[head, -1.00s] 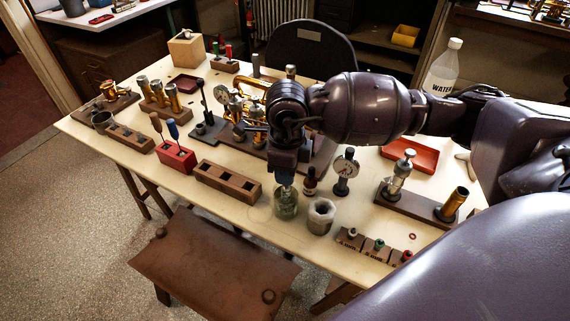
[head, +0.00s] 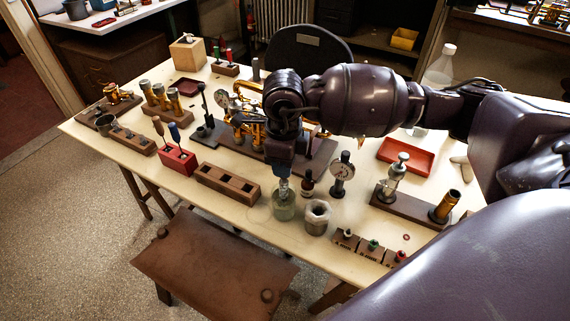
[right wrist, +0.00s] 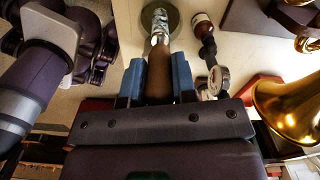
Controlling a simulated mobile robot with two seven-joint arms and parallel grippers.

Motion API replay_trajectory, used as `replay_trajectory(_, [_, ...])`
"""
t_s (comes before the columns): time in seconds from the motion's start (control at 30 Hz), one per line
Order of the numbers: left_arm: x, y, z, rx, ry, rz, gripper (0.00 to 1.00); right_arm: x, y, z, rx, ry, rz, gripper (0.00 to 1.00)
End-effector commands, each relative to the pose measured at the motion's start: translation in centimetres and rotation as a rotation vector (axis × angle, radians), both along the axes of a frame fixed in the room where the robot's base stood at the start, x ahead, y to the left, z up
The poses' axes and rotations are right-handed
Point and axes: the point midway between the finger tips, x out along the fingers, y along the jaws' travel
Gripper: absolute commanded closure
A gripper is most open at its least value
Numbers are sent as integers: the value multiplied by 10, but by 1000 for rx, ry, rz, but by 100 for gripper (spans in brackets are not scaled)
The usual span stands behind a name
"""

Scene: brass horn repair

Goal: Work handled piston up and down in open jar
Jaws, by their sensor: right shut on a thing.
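My right gripper (head: 282,171) points down over the near edge of the bench. In the right wrist view the gripper (right wrist: 155,78) has its blue fingers shut on the brown handle (right wrist: 160,76) of the piston. The piston's shiny metal part (head: 283,188) extends below the fingers, at the mouth of the clear open jar (head: 284,208). The jar stands upright on the bench; its rim also shows in the right wrist view (right wrist: 175,18). I cannot tell how deep the piston's lower end sits.
Close to the jar stand a pale-walled pot (head: 317,217), a small dark bottle (head: 307,183) and a dial gauge (head: 342,176). A slotted wooden block (head: 228,183) is to the left. A brown stool (head: 215,258) stands in front of the bench.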

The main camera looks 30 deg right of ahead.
Motion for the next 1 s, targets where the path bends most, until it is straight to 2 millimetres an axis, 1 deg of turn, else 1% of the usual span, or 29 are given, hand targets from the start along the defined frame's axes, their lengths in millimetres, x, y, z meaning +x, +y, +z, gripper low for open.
replay_trajectory(0.27, [-1,0,-2,0,3,0,57,0,0,-2,0,1,0,100])
replay_trajectory(0.9, [-11,0,-26,1,42,0,57,0,0,-37,0,3,-1,100])
replay_trajectory(1.0, [-11,0,-26,1,41,0,57,0,0,-36,0,0,-1,100])
